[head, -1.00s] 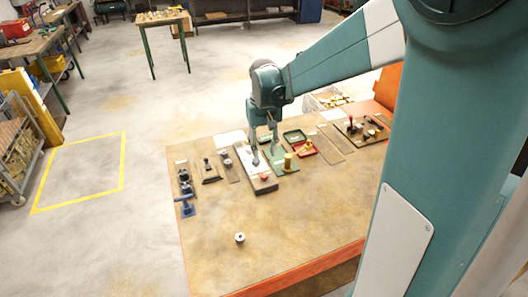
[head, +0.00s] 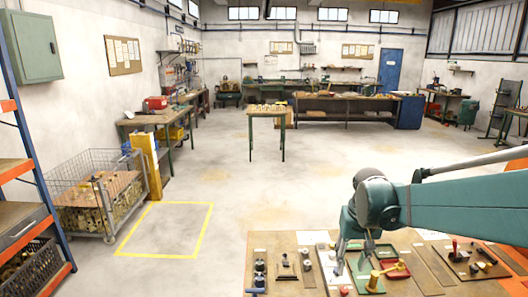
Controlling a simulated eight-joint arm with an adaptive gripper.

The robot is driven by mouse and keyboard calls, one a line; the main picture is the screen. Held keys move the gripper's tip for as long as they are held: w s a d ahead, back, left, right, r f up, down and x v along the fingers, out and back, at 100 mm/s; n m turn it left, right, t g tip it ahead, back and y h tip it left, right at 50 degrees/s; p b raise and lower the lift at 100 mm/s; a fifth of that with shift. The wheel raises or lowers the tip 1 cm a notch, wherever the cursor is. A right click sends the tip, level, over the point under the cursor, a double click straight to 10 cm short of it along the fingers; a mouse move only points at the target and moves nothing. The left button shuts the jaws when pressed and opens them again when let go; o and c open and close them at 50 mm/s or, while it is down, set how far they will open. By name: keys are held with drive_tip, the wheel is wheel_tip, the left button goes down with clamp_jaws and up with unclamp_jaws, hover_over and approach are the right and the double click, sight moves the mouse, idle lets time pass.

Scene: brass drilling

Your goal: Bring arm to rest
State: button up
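My teal arm reaches in from the right edge over the workbench (head: 408,238). My gripper (head: 353,262) hangs down from it over the middle of the bench. Its two fingers are spread apart, with nothing seen between them. Below it lie a pale board (head: 325,277) and a green mat with a brass-coloured part (head: 374,280). I cannot tell whether the fingertips touch anything. The arm's base is out of the picture.
On the bench, a red tray (head: 398,272) lies right of the gripper, dark fixtures (head: 285,270) left of it, and a board with knobs (head: 468,258) at far right. A yellow floor marking (head: 166,230), a wire-mesh crate (head: 97,195) and a small table (head: 266,113) stand beyond.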

drive_tip(key=s+a+r+t, duration=0.2)
drive_tip(key=s+t, duration=0.1)
drive_tip(key=s, duration=0.7)
drive_tip(key=s+a+r+n+t, duration=0.1)
drive_tip(key=s+a+r+t, duration=0.1)
drive_tip(key=s, duration=0.9)
drive_tip(key=shift+a+r+t, duration=0.2)
drive_tip(key=shift+a+t, duration=0.3)
drive_tip(key=shift+a, duration=0.2)
idle(0.6)
